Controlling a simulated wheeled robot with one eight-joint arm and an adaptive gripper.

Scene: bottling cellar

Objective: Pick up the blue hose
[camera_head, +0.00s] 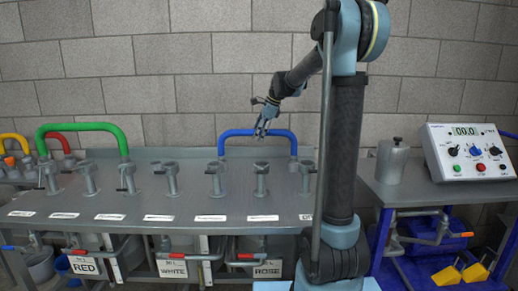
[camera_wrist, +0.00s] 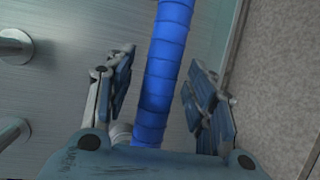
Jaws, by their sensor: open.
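The blue hose (camera_head: 237,132) arches over the back of the metal counter in the head view, both ends going down to the counter. In the wrist view the blue hose (camera_wrist: 166,70) runs lengthwise between the two spread fingers. My gripper (camera_head: 263,131) is open in front of the hose's middle in the head view. In the wrist view my gripper (camera_wrist: 160,95) has a gap on each side of the hose. I cannot tell how far the hose lies beyond the fingertips.
Several metal taps (camera_head: 171,178) stand along the counter (camera_head: 140,203). A green hose (camera_head: 85,128) arches at the left. A metal canister (camera_head: 391,163) and a control box (camera_head: 470,152) are on the right bench. A block wall (camera_head: 160,60) stands close behind the hose.

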